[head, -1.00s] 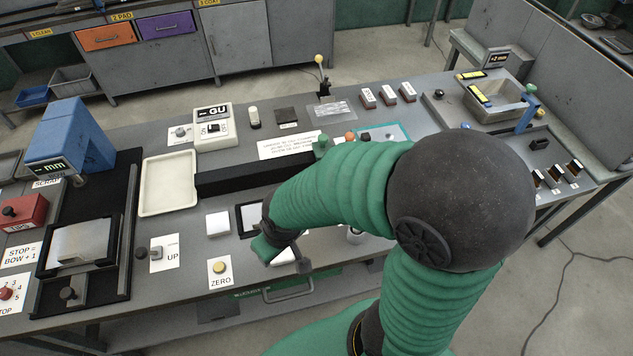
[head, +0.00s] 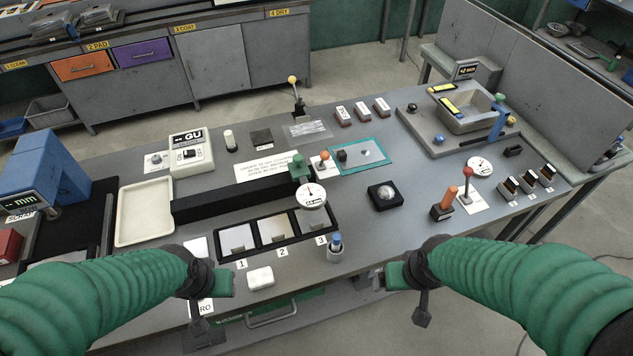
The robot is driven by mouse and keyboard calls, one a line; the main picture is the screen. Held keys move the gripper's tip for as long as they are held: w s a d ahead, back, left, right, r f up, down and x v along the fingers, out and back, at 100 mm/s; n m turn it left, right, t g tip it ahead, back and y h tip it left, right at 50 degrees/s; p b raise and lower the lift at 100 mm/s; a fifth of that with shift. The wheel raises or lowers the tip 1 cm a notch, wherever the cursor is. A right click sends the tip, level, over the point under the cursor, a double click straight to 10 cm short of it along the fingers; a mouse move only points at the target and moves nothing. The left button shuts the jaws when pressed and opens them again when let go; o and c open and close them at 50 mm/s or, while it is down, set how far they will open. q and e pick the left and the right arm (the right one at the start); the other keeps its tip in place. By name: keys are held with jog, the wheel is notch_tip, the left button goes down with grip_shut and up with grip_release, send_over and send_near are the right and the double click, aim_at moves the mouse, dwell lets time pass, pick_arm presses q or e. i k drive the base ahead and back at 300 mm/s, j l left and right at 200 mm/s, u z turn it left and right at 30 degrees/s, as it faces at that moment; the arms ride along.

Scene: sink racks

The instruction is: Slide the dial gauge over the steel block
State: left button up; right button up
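The dial gauge (head: 312,195) has a round white face and hangs in front of a long black rail (head: 235,192), by a green-knobbed carriage (head: 299,168). It stands at the slot marked 3 and partly covers the plate there (head: 312,222). Slots 1 and 2 hold a grey plate (head: 237,239) and a paler plate (head: 273,229). I cannot tell which one is the steel block. My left gripper (head: 212,308) is open and empty at the front edge, left of the slots. My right gripper (head: 408,291) is open and empty off the front edge, right of them.
A small white block (head: 260,278) and a blue-tipped holder (head: 335,247) stand in front of the slots. A black pad with a silver dome (head: 385,195) and an orange-handled lever (head: 445,204) stand to the right. Bench between the holder and lever is mostly clear.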

aim_at(310, 196)
jog(key=i+l, duration=0.65)
jog(key=l, duration=0.15)
